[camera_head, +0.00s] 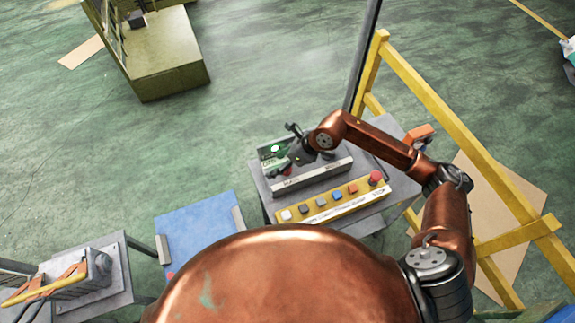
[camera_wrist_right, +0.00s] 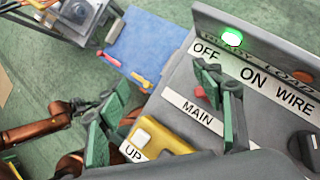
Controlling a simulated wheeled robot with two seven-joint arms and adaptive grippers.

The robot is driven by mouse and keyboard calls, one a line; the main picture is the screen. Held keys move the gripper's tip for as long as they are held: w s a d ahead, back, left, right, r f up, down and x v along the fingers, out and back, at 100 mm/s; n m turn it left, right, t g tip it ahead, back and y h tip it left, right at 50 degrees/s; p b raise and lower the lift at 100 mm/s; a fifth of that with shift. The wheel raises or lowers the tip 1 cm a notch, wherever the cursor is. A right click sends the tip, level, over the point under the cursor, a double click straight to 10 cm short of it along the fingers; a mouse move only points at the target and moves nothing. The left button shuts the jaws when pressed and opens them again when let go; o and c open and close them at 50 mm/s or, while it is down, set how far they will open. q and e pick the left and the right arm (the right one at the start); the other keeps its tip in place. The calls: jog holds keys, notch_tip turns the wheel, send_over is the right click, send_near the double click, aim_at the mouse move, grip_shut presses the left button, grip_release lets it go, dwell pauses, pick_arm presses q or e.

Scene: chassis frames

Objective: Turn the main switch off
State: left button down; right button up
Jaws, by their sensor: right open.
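The grey control box (camera_head: 318,175) stands on a table, with MAIN and WIRE labels on it. In the right wrist view, a small red part (camera_wrist_right: 201,96) shows between the OFF sign and the MAIN label (camera_wrist_right: 197,112). It looks like the main switch and is largely hidden behind a finger, so I cannot tell its setting or whether the finger touches it. A green lamp (camera_wrist_right: 232,37) is lit on the back plate. My right gripper (camera_head: 287,158) is over the left part of the box; its green-padded fingers (camera_wrist_right: 160,108) are spread apart.
A yellow button strip (camera_head: 333,203) with a red STOP button (camera_head: 376,177) lies in front of the box. A dark knob (camera_wrist_right: 306,150) is right of MAIN. A blue table (camera_head: 200,230) stands left. A yellow railing (camera_head: 440,100) runs along the right.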

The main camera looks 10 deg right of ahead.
jog(key=w+d+f+h, duration=0.2)
jog(key=d+h, duration=0.1)
jog(key=d, duration=0.4)
jog(key=p+x, duration=0.2)
jog(key=x, duration=0.6)
jog(key=shift+w, duration=0.15)
jog(key=c, duration=1.1)
jog(key=shift+c, duration=0.3)
